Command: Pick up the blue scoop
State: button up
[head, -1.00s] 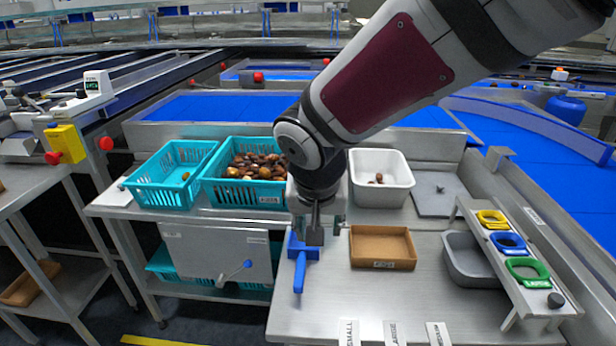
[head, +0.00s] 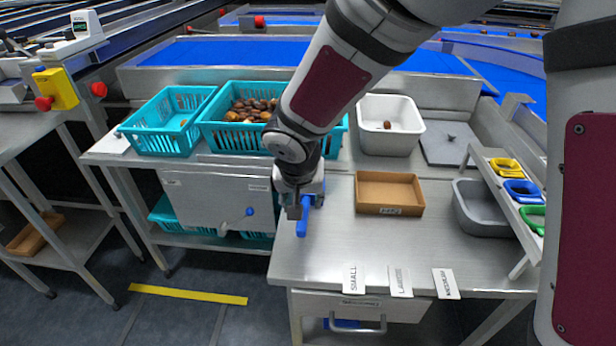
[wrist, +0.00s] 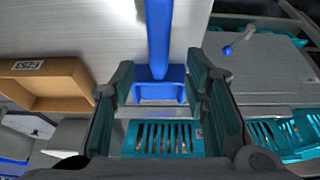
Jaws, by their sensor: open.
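The blue scoop (head: 302,217) lies near the left edge of the steel table, partly hidden behind my gripper (head: 298,205) in the head view. In the wrist view, the scoop's handle (wrist: 158,38) runs up the picture and its U-shaped head (wrist: 158,90) lies across the gap between my fingers. My gripper (wrist: 160,75) is open, with one teal finger on each side of the scoop in that view. I see no grip on the scoop, and I cannot tell how far above it the fingertips are.
A brown tray (head: 390,209) lies right of the scoop, with a grey bin (head: 484,224) beyond. Teal baskets (head: 158,143) and a white tub (head: 391,146) stand behind. Three label cards (head: 400,283) lie at the front. The table between is clear.

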aim_at(306, 201)
jog(key=b+x, duration=0.1)
jog(key=x, duration=0.3)
jog(key=shift+w+f, duration=0.15)
jog(key=shift+f, duration=0.2)
grip_shut()
